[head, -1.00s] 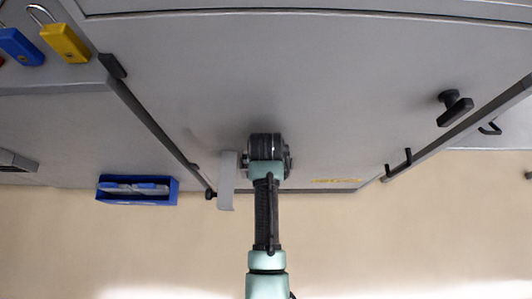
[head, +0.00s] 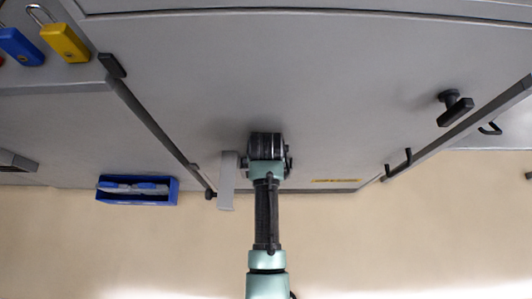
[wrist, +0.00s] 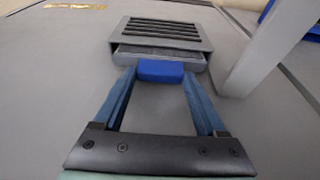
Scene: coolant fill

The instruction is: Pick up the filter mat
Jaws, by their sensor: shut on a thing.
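In the wrist view, my gripper (wrist: 160,72) is shut on a blue tab (wrist: 160,70), with one blue finger at each side of it. The tab sits at the front of a grey louvred vent housing (wrist: 205,42). Just behind the tab, a dark grey strip that looks like the filter mat (wrist: 158,52) shows in the slot under the louvres. The rest of the mat is hidden inside the housing. In the head view, my own arm hides the fingers, the tab and the vent.
A grey upright bracket (wrist: 262,50) stands close to the right of the vent; it also shows in the head view (head: 227,182) left of my wrist. A blue box (head: 137,191) hangs further left. A dark knob (head: 455,108) juts from the grey panel (head: 330,90) at the right.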

